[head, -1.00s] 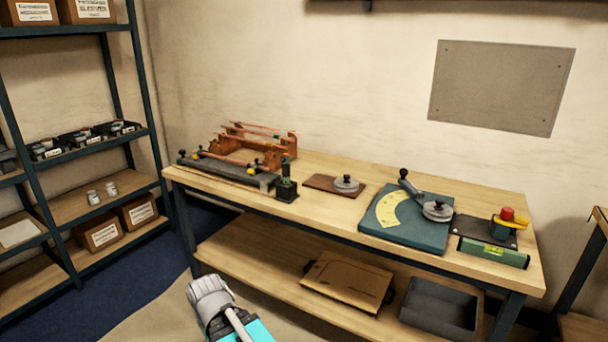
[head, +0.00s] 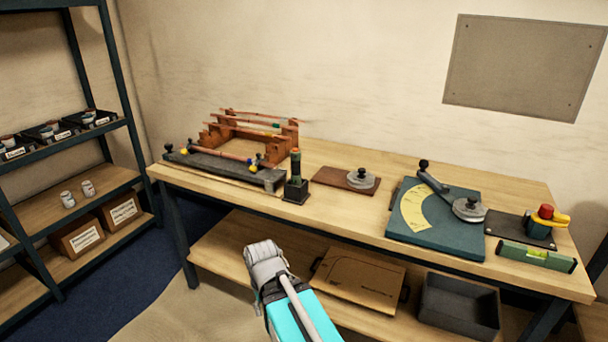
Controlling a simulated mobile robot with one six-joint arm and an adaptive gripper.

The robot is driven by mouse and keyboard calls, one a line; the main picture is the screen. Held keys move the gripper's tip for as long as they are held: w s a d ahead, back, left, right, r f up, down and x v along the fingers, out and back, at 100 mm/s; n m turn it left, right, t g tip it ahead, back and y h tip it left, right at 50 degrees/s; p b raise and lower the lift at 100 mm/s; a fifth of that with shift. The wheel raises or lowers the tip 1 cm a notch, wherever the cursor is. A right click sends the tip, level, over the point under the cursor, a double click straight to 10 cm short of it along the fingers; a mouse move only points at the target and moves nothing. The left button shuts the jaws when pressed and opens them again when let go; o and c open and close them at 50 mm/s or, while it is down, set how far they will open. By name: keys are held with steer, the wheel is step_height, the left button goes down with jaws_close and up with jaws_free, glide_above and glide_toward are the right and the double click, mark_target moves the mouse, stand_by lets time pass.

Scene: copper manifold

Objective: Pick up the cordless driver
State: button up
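What looks like the cordless driver (head: 295,165) stands upright in a black block-shaped holder (head: 296,193) near the front edge of the workbench. It is dark, slim and stick-like, with an orange band near the top; its lower end is hidden in the holder. A grey and teal part of my arm shows at the bottom centre, in front of the bench and apart from the driver. I cannot make out any gripper fingers.
The workbench (head: 340,225) carries a grey fixture (head: 225,168) with copper pipes at left. A brown board (head: 335,178) and teal bending plate (head: 440,238) sit to the right. A green level (head: 535,258) lies at far right. Shelving (head: 115,85) stands left.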

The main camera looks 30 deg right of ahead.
steer(key=shift+w+a, duration=0.15)
steer(key=o, duration=0.3)
steer(key=shift+w, duration=0.1)
steer(key=shift+o, duration=0.9)
steer(key=shift+w, duration=0.2)
steer(key=w+d+r+n+t+h+b, duration=0.1)
steer(key=w+d+r+n+t+h, duration=0.15)
steer(key=w+d+n+h, duration=0.35)
steer(key=w+d+r+n+t+h+b, duration=0.1)
steer(key=w+d+n+t+h, duration=0.2)
steer(key=w+d, duration=0.6)
steer(key=w+d+r+n+t+h+b, duration=0.2)
steer(key=w+d+r+n+t, duration=0.2)
steer(key=w+r+n+t, duration=0.4)
steer(key=w+r+n, duration=0.3)
steer(key=w+n, duration=0.4)
steer(key=n, duration=0.4)
steer(key=shift+w+h, duration=0.3)
steer(key=shift+w, duration=0.05)
steer(key=shift+d, duration=0.1)
